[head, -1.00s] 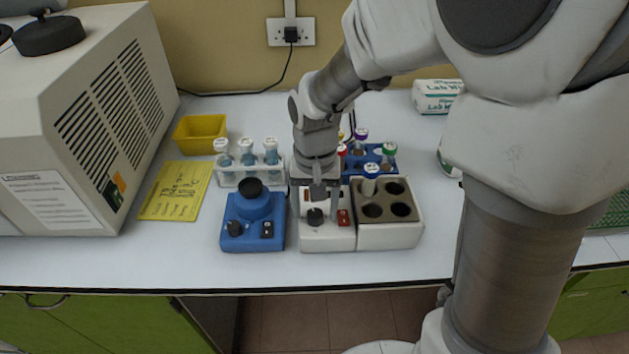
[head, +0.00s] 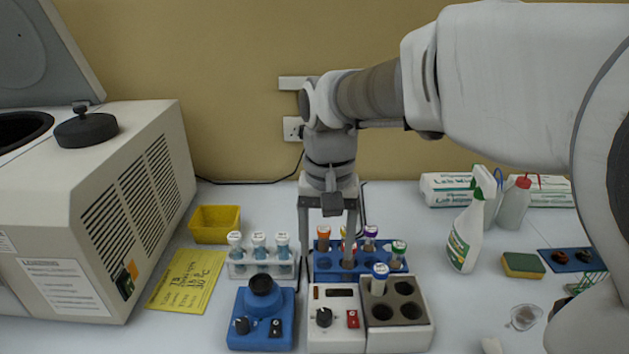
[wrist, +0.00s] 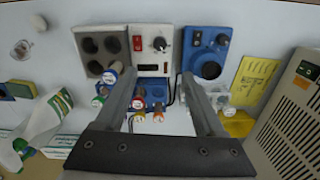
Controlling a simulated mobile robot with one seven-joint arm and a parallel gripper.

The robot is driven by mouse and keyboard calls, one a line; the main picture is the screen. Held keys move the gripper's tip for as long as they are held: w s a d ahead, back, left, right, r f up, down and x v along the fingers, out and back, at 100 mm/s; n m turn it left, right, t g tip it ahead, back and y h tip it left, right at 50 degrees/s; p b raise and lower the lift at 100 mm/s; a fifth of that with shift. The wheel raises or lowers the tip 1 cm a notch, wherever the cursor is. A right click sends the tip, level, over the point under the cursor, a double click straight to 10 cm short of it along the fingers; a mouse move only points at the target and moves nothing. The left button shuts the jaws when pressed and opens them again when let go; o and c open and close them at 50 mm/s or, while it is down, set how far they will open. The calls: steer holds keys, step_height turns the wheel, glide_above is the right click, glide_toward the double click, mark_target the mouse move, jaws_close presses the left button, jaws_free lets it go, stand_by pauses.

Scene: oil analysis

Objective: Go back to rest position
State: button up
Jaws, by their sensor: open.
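My gripper (head: 328,208) is open and empty. It hangs pointing down above the blue tube rack (head: 328,262) and the white heater device (head: 336,338). In the wrist view its two fingers (wrist: 165,85) are spread wide, with nothing held between them. The blue rack holds several tubes with orange, purple, red and green caps. A blue-capped tube (head: 379,280) stands in a hole of the block (head: 411,336) beside the heater.
A blue mixer (head: 262,318) and a clear rack (head: 264,266) with several tubes stand left of the heater. A yellow tray (head: 215,223), a yellow note (head: 188,281) and a large centrifuge (head: 130,190) lie further left. A spray bottle (head: 466,235) and sponge (head: 522,265) are right.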

steer(key=s+d+r+n+t+p, duration=0.1)
steer(key=s+d+r+t, duration=0.2)
steer(key=s+d, duration=0.7)
steer(key=shift+s+d+t, duration=0.2)
steer(key=shift+s+t, duration=1.1)
steer(key=shift+s, duration=0.05)
stand_by(0.6)
